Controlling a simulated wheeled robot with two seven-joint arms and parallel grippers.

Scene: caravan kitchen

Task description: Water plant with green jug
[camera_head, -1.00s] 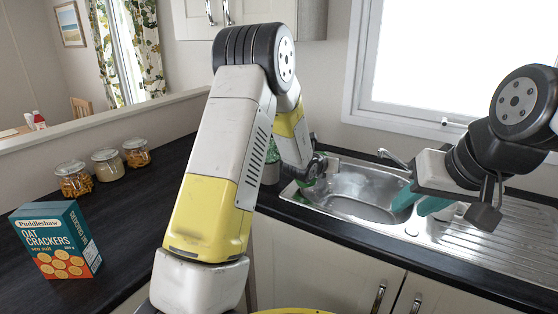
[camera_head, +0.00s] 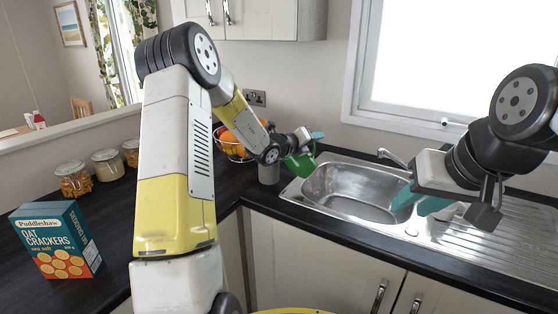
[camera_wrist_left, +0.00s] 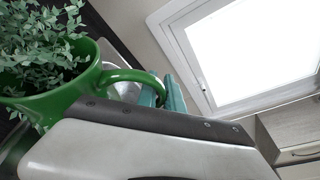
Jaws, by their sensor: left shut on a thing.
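My left gripper (camera_head: 316,140) is shut on the green jug (camera_head: 299,164) and holds it up at the left end of the sink. In the left wrist view the jug (camera_wrist_left: 62,103) is large at the left, its handle running to my teal fingers (camera_wrist_left: 172,97). The plant's small green leaves (camera_wrist_left: 40,45) show beside and beyond the jug's rim; I cannot tell whether they touch it. In the head view a grey pot (camera_head: 268,172) stands left of the sink, its top hidden by my wrist. My right gripper (camera_head: 421,202) is open and empty over the sink's right side.
The steel sink (camera_head: 350,190) and tap (camera_head: 392,157) are in the middle, with a drainer at right. An orange fruit basket (camera_head: 235,143) stands behind my left arm. Glass jars (camera_head: 107,165) and a cracker box (camera_head: 58,241) are on the left counter.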

